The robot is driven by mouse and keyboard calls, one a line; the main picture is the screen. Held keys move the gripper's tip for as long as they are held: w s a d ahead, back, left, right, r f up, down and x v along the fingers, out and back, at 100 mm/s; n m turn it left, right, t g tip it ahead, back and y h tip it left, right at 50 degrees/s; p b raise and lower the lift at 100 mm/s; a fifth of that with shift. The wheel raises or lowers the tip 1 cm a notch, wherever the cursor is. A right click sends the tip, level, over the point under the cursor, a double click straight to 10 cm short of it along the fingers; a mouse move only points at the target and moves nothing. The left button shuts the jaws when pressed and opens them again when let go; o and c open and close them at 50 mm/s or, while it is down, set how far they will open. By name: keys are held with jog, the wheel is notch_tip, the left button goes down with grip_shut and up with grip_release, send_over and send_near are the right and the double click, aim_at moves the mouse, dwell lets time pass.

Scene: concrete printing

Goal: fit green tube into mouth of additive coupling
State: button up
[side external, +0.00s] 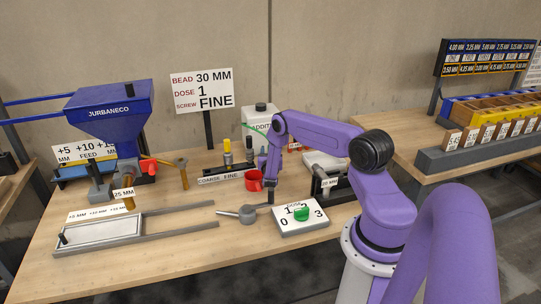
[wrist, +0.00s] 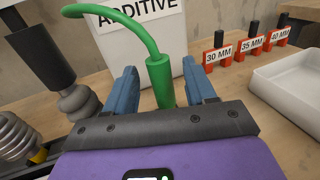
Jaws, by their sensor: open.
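The green tube (wrist: 160,80) hangs at the end of a curved green hose, in front of the white additive container (wrist: 150,32) in the wrist view. My gripper (wrist: 161,72) is open, its two blue fingers standing on either side of the tube with visible gaps. In the side view the hose shows as a thin green line (side external: 254,127) near the additive container (side external: 260,114). My gripper hangs at the end of the purple arm there, mostly hidden. I cannot make out the additive coupling for certain in either view.
A red cup (side external: 254,181) stands near my gripper. A dose dial box (side external: 300,219) is at the bench front, a blue hopper (side external: 110,110) at the left. In the wrist view, red labelled holders (wrist: 250,45) and a white tray (wrist: 287,85) lie right, screws (wrist: 14,138) left.

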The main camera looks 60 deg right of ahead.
jog(key=shift+x, duration=1.8)
grip_shut()
jog(key=shift+r, duration=0.15)
